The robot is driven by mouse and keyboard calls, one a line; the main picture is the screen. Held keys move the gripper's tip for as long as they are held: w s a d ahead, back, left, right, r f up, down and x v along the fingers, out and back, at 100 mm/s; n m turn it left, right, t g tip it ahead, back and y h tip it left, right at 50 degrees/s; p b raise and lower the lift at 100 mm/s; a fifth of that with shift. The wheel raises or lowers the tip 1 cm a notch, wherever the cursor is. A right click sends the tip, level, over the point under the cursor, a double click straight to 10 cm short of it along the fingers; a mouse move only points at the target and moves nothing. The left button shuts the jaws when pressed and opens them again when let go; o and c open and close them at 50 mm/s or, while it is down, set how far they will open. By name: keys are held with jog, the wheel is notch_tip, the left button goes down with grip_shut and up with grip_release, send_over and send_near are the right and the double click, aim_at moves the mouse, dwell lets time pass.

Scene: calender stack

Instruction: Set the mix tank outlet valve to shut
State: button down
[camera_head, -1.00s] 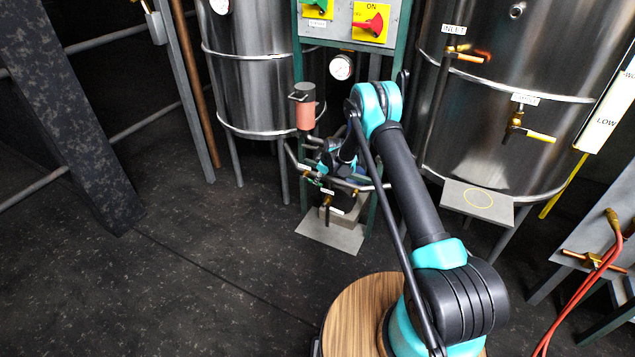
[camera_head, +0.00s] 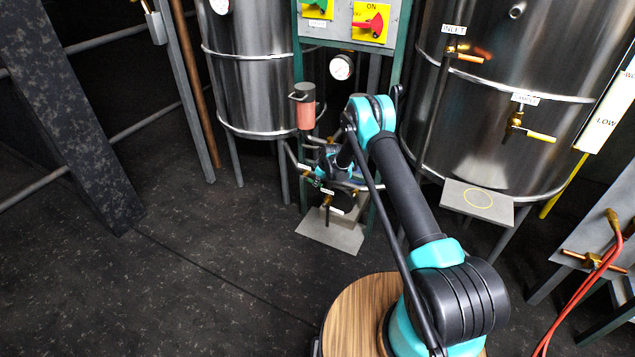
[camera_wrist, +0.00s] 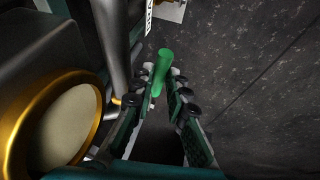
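A green lever handle (camera_wrist: 163,62) shows in the wrist view between the fingertips of my gripper (camera_wrist: 161,80). The two fingers stand apart, one on each side of the handle, with a visible gap at the right finger. In the head view my gripper (camera_head: 322,176) is small among the pipework below the control panel, and its fingers cannot be made out there. The label near the handle in the wrist view is cut off, so I cannot read which valve this is.
A large round gold-rimmed gauge or fitting (camera_wrist: 60,125) and a grey pipe (camera_wrist: 112,50) are close on the left in the wrist view. A salmon-coloured cylinder (camera_head: 306,115) stands above the pipework. The right tank (camera_head: 490,110) carries labelled valves. Open floor (camera_head: 190,270) lies at left.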

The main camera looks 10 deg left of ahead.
jog(key=shift+f, duration=0.1)
dwell(0.3)
jog(key=shift+d+f+t+y, duration=0.25)
jog(key=shift+f+t+y, duration=0.05)
jog(key=shift+f+y, duration=0.35)
jog(key=shift+s+a+f+m+t+y, duration=0.15)
jog(key=shift+f+t+y, duration=0.15)
jog(key=shift+f+y, duration=0.35)
jog(key=shift+w+f+m+t+y, duration=0.15)
jog(key=shift+f+t+y, duration=0.2)
jog(key=shift+y, duration=0.45)
jog(key=shift+s, duration=0.1)
jog(key=c, duration=1.5)
grip_release()
jog(key=v, duration=1.2)
